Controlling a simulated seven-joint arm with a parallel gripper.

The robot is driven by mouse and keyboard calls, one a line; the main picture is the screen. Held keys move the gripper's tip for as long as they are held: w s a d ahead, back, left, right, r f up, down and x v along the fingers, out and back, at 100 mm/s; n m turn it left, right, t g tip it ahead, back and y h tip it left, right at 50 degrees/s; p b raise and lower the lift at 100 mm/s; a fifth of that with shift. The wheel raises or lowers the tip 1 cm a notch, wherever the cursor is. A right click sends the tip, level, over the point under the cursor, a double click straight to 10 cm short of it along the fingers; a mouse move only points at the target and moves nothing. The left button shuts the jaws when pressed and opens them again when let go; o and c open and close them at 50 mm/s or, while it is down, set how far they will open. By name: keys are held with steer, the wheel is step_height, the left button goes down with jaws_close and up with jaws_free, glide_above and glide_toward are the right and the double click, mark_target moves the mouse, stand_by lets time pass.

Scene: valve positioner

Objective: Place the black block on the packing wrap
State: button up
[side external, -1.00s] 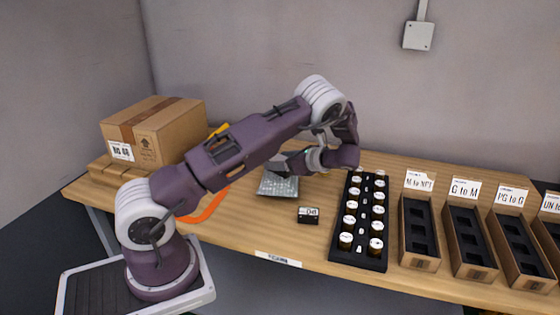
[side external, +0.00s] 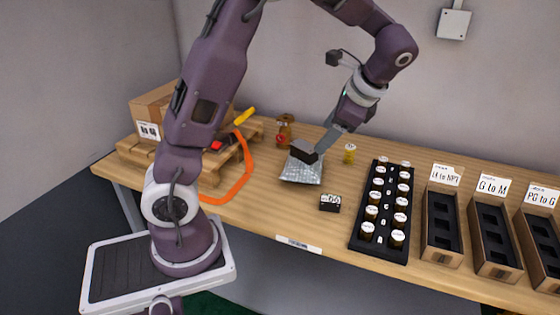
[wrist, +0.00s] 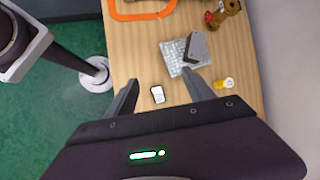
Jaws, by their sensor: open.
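The black block (side external: 303,151) rests on the silvery packing wrap (side external: 301,174), toward its back edge in the side view. In the wrist view the block (wrist: 197,47) lies on the right part of the wrap (wrist: 174,60), its top looking grey. My gripper (side external: 324,147) is above and just right of the block in the side view, one finger overlapping its edge. In the wrist view my gripper (wrist: 160,78) has its fingers wide apart with nothing between them. The block is beyond the right fingertip; I cannot tell whether they touch.
A small labelled black box (side external: 330,203) stands in front of the wrap. A black rack of bottles (side external: 380,232) and open cartons (side external: 442,226) are to the right.

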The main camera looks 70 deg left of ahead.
steer(key=s+d+r+n+t+h, duration=0.2)
steer(key=s+d+n+t+h, duration=0.1)
steer(key=s+d, duration=0.4)
steer(key=s+d+r+n+t+h, duration=0.3)
steer(key=s+d, duration=0.4)
steer(key=s, duration=0.5)
steer(key=shift+d+n+t, duration=0.35)
steer(key=shift+n+t, duration=0.45)
steer(key=shift+n, duration=0.1)
